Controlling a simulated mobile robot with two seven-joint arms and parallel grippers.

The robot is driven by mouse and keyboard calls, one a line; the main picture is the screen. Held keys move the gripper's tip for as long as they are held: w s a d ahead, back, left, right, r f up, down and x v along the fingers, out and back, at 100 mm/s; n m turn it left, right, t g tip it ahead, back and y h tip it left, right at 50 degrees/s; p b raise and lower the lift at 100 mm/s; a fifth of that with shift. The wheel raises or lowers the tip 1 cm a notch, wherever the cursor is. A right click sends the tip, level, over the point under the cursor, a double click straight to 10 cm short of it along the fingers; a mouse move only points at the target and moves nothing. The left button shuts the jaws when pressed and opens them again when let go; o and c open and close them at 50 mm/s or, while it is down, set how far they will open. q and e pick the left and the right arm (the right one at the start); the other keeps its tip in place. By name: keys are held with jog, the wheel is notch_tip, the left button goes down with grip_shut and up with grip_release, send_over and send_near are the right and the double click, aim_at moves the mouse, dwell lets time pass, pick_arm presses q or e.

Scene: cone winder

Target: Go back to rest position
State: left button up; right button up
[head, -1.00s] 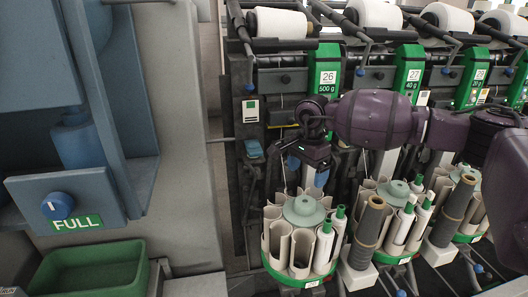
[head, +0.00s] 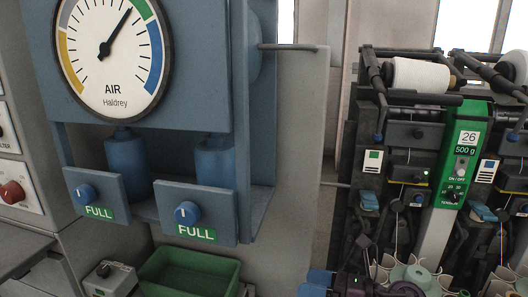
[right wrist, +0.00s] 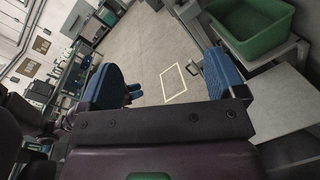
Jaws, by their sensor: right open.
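My right gripper (head: 316,284) shows at the bottom edge of the head view, its blue fingers pointing left. In the right wrist view the two blue fingers of the gripper (right wrist: 165,84) stand wide apart with only floor between them, so it is open and empty. The rest of my right arm is mostly cut off by the lower edge. The gripper appears in front of the grey machine end and left of the bobbin magazine (head: 412,275). My left gripper is in neither view.
A green bin (head: 165,283) stands left of the gripper and also shows in the right wrist view (right wrist: 262,42). Above it are a blue panel with an air gauge (head: 112,50) and two FULL knobs. Winder unit 26 (head: 465,150) stands right. Open floor (right wrist: 150,50) lies beyond the fingers.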

jog(key=s+d+f+m+t+h, duration=0.35)
jog(key=d+m+h, duration=0.4)
jog(key=m, duration=0.85)
jog(key=s+d+f+m+t+h, duration=0.45)
jog(key=m+h, duration=0.45)
jog(key=m, duration=0.6)
jog(key=s+d+f+m+g, duration=0.2)
jog(key=s+f+m+g, duration=0.15)
jog(key=s, duration=0.45)
jog(key=s+d+f+m+g, duration=0.2)
jog(key=s+f+m+g, duration=0.1)
jog(key=s+m+g, duration=0.3)
jog(key=s+d+f+m+g, duration=0.2)
jog(key=s+f+m+g, duration=0.1)
jog(key=s, duration=0.6)
jog(key=w+f+t, duration=0.7)
jog(key=w+t, duration=0.2)
jog(key=shift+w+a+f+n, duration=0.15)
jog(key=shift+a+f+n, duration=0.1)
jog(key=shift+n, duration=0.2)
